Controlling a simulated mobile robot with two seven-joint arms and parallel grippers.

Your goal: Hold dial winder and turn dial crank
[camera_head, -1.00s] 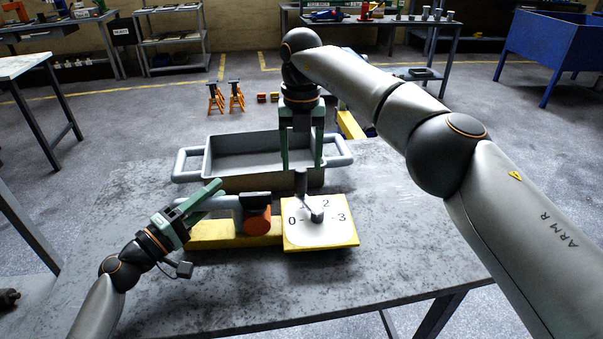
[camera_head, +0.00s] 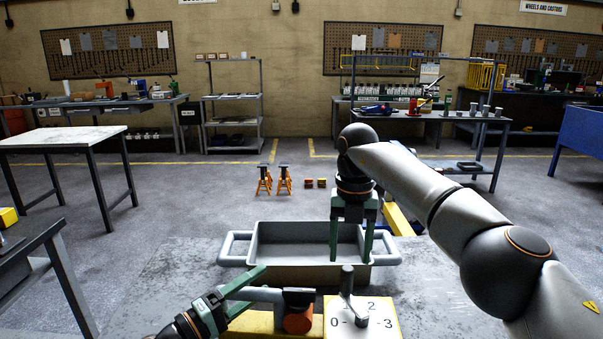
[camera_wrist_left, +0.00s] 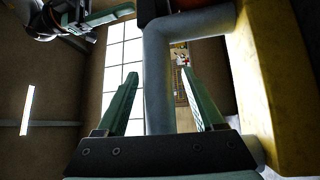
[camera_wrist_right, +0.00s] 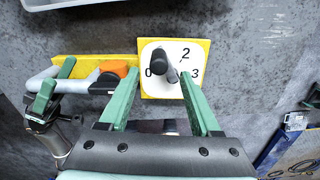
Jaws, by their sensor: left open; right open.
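The dial winder has a yellow base (camera_head: 250,323), a grey bar handle (camera_head: 262,294) and an orange round part (camera_head: 298,318). Its white dial plate (camera_head: 385,308) shows 0, 2 and 3; the 1 is hidden by the crank. The grey dial crank (camera_head: 347,282) has an upright knob, dark in the right wrist view (camera_wrist_right: 158,56). My left gripper (camera_head: 243,290) is open at the handle; in the left wrist view the grey handle (camera_wrist_left: 158,80) lies between its fingers. My right gripper (camera_head: 351,259) is open, pointing down above the crank, the knob in line between its fingertips in the right wrist view.
A grey tray with handles (camera_head: 275,272) stands just behind the winder on the grey workbench (camera_head: 165,285). Orange jack stands (camera_head: 264,182) are on the floor beyond. Other tables and a blue bin (camera_head: 585,140) are farther off. Bench left of the tray is clear.

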